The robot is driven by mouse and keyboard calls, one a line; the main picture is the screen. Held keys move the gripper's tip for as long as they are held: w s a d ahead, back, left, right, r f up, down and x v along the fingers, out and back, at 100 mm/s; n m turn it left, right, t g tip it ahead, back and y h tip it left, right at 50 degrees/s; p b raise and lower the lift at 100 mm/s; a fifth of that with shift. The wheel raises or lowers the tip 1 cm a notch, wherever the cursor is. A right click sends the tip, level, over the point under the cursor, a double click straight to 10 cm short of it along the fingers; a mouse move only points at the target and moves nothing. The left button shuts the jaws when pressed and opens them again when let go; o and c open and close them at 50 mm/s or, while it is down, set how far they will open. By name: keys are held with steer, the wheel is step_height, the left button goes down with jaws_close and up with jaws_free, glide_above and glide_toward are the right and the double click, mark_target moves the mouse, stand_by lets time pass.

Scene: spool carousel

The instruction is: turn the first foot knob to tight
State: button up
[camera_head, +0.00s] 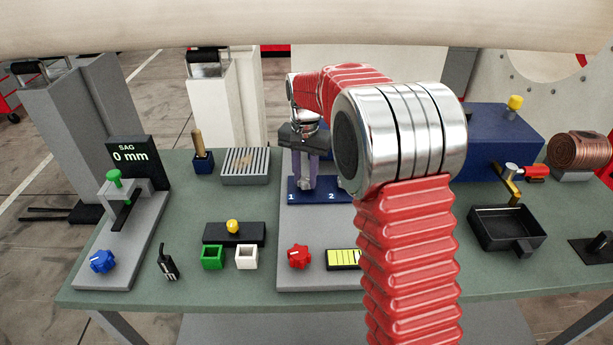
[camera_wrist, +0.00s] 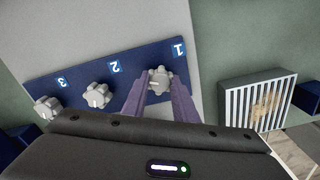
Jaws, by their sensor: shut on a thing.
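The first foot knob (camera_wrist: 160,78) is a light grey lobed knob by the number 1 on a dark blue plate (camera_wrist: 135,62). My gripper (camera_wrist: 160,92) has its two purple fingers on either side of this knob and is shut on it. The second knob (camera_wrist: 96,95) and third knob (camera_wrist: 47,108) stand apart along the same plate. In the head view, my gripper (camera_head: 306,184) points down at the blue plate (camera_head: 316,200) by the number 1. There the fingers hide most of the first knob, and my arm hides the plate's right part.
A slatted grey box (camera_head: 246,166) stands left of the plate. In front are a red knob (camera_head: 299,256) and a yellow display (camera_head: 343,259). A gauge reading SAG 0 mm (camera_head: 133,158) stands at left. A black tray (camera_head: 503,230) lies at right.

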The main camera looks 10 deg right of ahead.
mark_target(305, 178)
steer(key=shift+m, duration=0.5)
steer(key=o, duration=1.1)
steer(key=shift+c, duration=0.2)
steer(key=shift+r, duration=0.1)
step_height(305, 178, up, 14)
steer(key=shift+f, duration=0.2)
steer(key=shift+w, duration=0.1)
